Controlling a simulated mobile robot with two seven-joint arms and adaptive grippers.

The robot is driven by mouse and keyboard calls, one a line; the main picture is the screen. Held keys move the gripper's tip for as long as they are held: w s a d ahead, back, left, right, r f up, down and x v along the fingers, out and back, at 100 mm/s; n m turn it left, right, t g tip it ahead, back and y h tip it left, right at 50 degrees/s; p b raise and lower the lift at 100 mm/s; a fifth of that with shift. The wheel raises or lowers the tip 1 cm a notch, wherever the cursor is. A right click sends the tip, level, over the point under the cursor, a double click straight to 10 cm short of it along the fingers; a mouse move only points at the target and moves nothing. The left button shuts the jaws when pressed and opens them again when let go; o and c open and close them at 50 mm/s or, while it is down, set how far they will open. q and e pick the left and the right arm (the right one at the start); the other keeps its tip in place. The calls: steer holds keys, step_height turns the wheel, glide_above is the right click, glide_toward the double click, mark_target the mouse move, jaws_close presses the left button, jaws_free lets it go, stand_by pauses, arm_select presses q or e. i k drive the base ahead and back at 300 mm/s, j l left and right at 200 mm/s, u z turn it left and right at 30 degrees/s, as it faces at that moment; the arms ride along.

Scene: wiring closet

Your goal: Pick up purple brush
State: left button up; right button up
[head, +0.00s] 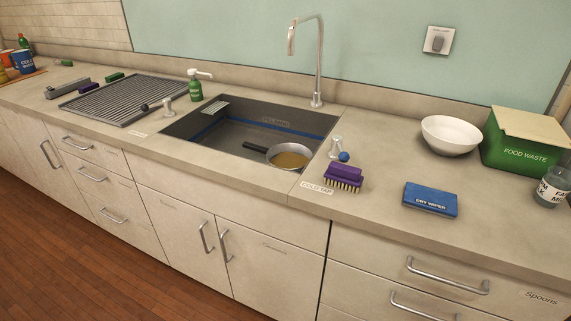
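The purple brush (344,177) lies on the counter just right of the sink, in front of the cold tap and its blue knob. It has a purple back, and its pale bristles face down and toward the front. The brush is in plain view with nothing on top of it. Neither of my grippers is in the head view.
The sink (232,147) holds a pan (288,157) with brown contents. A tall faucet (318,60) rises behind it. Counter between brush and wiper is clear.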

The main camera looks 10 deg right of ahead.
mark_target(339, 174)
steer(key=z, duration=0.75)
